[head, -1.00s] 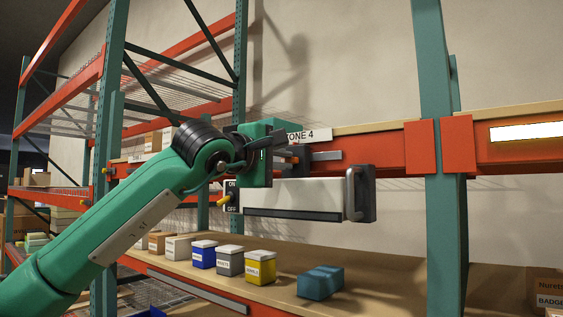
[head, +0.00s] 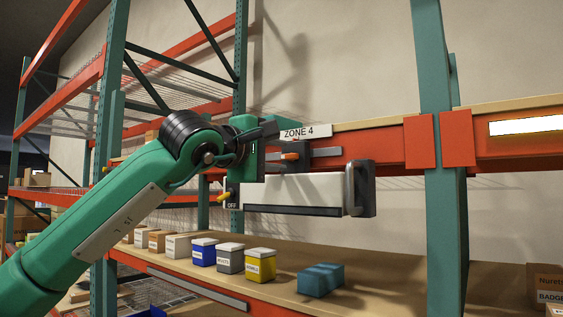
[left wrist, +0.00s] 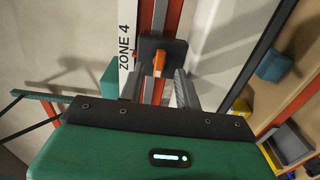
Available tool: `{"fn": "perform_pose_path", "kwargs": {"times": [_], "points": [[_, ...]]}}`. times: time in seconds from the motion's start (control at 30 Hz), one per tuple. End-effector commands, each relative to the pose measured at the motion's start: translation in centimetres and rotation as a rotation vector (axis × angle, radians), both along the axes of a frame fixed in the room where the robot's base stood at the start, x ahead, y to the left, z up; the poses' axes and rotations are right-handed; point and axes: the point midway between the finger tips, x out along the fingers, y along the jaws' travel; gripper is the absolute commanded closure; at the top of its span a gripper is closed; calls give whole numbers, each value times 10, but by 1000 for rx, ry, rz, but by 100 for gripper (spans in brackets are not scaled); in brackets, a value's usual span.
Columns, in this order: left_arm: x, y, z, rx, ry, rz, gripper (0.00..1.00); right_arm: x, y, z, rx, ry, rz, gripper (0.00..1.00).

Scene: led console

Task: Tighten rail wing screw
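The orange wing screw (head: 290,156) sits on a dark clamp plate at the grey rail (head: 326,152), below the ZONE 4 label. In the left wrist view the wing screw (left wrist: 159,62) stands out in front of its dark plate (left wrist: 174,51), its wing roughly lengthwise in the picture. My left gripper (left wrist: 158,84) is open, with its two fingers apart on either side of the screw's line. They appear short of the screw, with nothing between them. In the head view the left gripper (head: 268,133) is left of the screw. My right gripper is not in view.
A white lamp housing (head: 297,192) with a dark handle (head: 359,189) hangs under the rail. A yellow switch lever (head: 223,197) is at its left. Blue, grey and yellow boxes and a teal block (head: 321,280) stand on the shelf below. An orange beam (head: 380,148) runs behind.

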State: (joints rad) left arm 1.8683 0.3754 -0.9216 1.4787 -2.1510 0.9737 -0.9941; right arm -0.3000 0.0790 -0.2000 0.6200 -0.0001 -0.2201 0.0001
Motion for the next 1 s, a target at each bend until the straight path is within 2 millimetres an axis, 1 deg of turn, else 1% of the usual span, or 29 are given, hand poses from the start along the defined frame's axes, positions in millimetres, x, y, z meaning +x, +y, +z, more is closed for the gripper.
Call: {"fn": "perform_pose_path", "kwargs": {"times": [0.03, 0.2, 0.4, 0.5, 0.7, 1.0], "points": [[-9, 8, -5, -1, -3, 2, 66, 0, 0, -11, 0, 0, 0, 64], [-42, 32, -5, -1, -4, 2, 66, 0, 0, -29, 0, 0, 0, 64], [-74, 54, -4, 0, -3, 1, 66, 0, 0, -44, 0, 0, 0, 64], [-85, 62, -3, 0, -1, 1, 66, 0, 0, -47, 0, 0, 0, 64], [-93, 68, -1, 1, 0, 0, 66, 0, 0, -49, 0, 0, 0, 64], [-93, 68, -1, 1, 1, 0, 66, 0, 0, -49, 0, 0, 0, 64]]}}
